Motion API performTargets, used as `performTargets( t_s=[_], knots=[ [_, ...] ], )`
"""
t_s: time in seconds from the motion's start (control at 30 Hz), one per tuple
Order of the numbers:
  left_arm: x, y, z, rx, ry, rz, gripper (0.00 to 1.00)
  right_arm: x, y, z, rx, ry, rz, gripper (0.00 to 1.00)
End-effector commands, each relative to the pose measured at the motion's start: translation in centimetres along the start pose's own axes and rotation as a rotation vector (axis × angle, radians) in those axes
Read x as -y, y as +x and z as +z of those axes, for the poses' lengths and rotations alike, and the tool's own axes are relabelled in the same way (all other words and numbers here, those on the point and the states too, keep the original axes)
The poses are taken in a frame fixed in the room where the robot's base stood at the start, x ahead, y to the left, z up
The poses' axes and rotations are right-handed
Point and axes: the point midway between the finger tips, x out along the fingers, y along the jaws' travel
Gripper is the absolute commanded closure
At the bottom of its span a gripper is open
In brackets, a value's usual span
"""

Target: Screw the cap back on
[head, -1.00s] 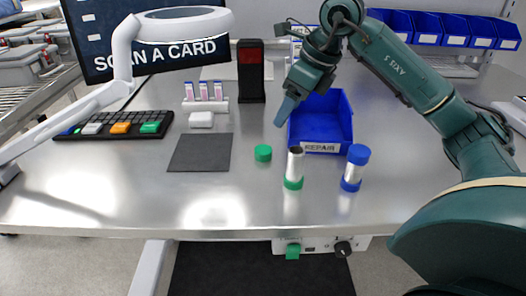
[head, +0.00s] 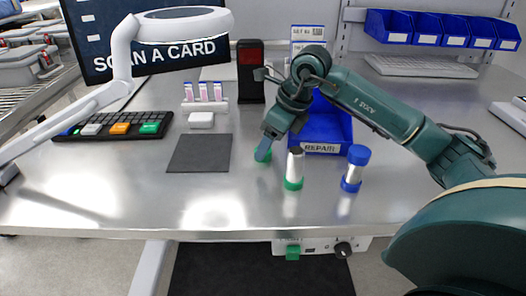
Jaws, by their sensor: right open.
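The green cap (head: 264,158) lies on the metal table, partly hidden behind my right gripper's fingers. My right gripper (head: 263,150) points down at the cap from above and overlaps it in the picture. It is open; whether a finger touches the cap I cannot tell. An uncapped cylinder (head: 294,168) with a green base and a dark open top stands upright just right of the cap. A similar cylinder with a blue cap and blue base (head: 354,168) stands further right. My left gripper is not in view.
A blue bin labelled REPAIR (head: 322,148) stands behind the cylinders, partly covered by my right arm. A dark square mat (head: 199,153) lies left of the cap. A white lamp arm (head: 122,60) rises at the left. The table front (head: 240,205) is clear.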

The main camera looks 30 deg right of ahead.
Motion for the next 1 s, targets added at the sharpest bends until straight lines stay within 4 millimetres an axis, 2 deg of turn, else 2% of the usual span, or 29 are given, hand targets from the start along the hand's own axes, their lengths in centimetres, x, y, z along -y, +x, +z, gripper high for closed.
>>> performTargets(
  t_s=[0.1, 0.2, 0.57, 1.0],
  knots=[
    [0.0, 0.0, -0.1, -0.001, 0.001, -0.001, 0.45, -0.1, 1.7, 0.0, 0.0, 0.002, 0.002, 0.36],
    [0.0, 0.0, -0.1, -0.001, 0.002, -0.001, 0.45, -0.1, 2.4, 0.0, 0.0, 0.002, 0.0, 0.36],
    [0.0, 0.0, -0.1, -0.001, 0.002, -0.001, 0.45, 0.0, 2.5, 0.0, 0.001, 0.001, -0.001, 0.36],
    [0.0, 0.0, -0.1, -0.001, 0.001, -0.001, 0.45, 0.0, 2.5, 0.0, 0.001, 0.001, -0.001, 0.72]
  ],
)
